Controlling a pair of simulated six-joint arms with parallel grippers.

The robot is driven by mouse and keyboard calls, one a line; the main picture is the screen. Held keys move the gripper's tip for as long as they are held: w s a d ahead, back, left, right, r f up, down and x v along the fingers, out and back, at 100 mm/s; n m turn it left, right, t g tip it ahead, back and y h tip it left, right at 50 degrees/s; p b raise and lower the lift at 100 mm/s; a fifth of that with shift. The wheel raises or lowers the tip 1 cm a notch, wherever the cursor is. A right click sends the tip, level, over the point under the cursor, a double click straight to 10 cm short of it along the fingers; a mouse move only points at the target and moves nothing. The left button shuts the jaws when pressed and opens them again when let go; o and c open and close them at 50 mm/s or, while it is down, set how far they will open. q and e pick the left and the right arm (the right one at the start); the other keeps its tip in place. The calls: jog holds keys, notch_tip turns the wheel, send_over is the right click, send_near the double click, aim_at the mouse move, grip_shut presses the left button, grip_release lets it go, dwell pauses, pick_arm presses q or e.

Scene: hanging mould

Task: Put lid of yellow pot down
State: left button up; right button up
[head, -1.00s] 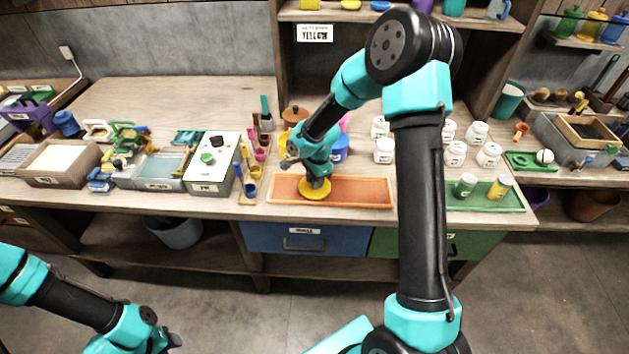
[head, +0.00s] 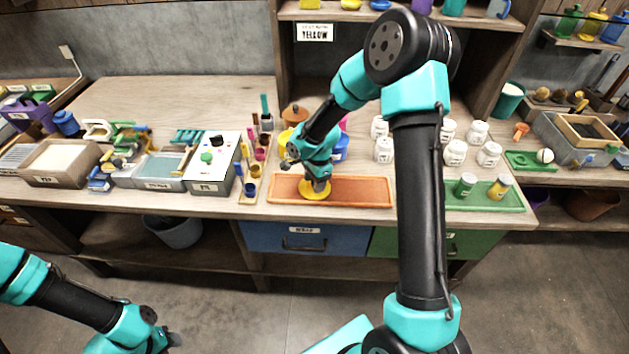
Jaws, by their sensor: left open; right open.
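The yellow lid (head: 314,194) lies on the orange tray (head: 360,191), near its left end. My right gripper (head: 319,186) is open just above the lid, around or close to its top; the exact gap is hard to see. The yellow pot (head: 285,137) stands behind, largely hidden by my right arm. My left gripper (head: 172,342) is open and empty, low at the left over the floor, away from the bench.
Several white jars (head: 455,153) stand right of my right arm. A green tray (head: 487,201) holds a green-filled jar and a yellow-filled jar. Measuring scoops (head: 250,189) and a control box (head: 212,160) stand left of the orange tray.

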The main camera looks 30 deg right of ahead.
notch_tip(320, 180, up, 12)
jog(key=d, duration=0.1)
jog(key=shift+d, duration=0.25)
dwell(0.8)
